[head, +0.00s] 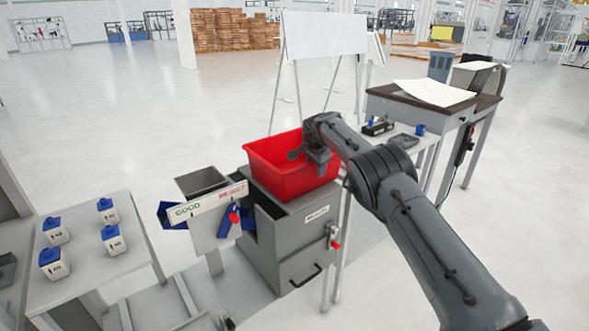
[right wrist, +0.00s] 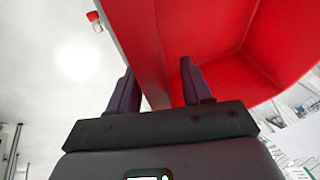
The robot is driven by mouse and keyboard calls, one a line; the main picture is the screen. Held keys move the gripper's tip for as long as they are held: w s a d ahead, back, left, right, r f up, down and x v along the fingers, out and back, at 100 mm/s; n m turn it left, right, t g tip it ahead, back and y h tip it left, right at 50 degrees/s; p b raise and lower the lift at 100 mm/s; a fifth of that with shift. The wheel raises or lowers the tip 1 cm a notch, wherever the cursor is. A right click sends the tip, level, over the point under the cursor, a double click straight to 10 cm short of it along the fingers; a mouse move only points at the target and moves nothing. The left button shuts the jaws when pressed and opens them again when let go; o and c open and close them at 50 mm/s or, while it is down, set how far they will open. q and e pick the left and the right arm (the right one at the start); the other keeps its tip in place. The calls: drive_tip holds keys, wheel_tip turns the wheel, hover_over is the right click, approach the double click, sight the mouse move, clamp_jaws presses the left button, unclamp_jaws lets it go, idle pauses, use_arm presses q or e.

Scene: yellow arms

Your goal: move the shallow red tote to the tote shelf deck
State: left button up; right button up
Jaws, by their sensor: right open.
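The shallow red tote (head: 273,160) sits open side up on top of a grey cabinet (head: 300,240). My right gripper (head: 308,160) reaches over the tote's right part. In the right wrist view the gripper (right wrist: 160,85) is open, its two dark fingers on either side of a red tote wall (right wrist: 147,50). One finger is outside the wall and one is inside; contact is not clear. The tote shows empty where I can see into it; my arm hides its right end. I cannot pick out the tote shelf deck with certainty. My left gripper is not in view.
A GOOD/REJECT sign (head: 208,204) and a grey bin (head: 202,181) stand left of the cabinet. A table (head: 100,262) holds several blue-capped containers. A whiteboard (head: 325,35) stands behind. A bench (head: 430,104) is at the right. Open floor lies at the back left.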

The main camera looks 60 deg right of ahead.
clamp_jaws()
drive_tip(key=shift+w+r, duration=0.1)
idle(1.3)
